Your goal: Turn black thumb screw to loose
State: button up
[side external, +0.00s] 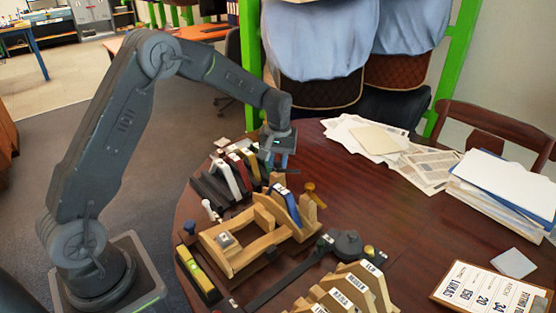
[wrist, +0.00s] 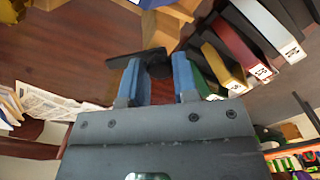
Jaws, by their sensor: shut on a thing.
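My gripper (wrist: 157,72) has two blue fingers, shut on the black thumb screw (wrist: 157,66). The screw's dark head shows between the fingertips in the wrist view, and a black bar (wrist: 122,60) reaches left from beside it. In the side view my gripper (side external: 281,161) points down at the far end of the wooden fixture (side external: 232,262). The thumb screw cannot be made out there. How far it is turned cannot be told.
A row of coloured blocks (side external: 237,172) stands close left of my gripper. A brass knob (side external: 310,187) and a blue-topped knob (side external: 189,228) stand by the fixture. Numbered wooden pieces (side external: 350,291) are in front. Papers (side external: 430,165) lie right; the table between is clear.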

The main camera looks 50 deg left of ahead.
aim_at(278, 162)
jog(key=n, duration=0.4)
jog(key=shift+n, duration=2.3)
jog(key=o, duration=0.9)
jog(key=shift+r, duration=6.95)
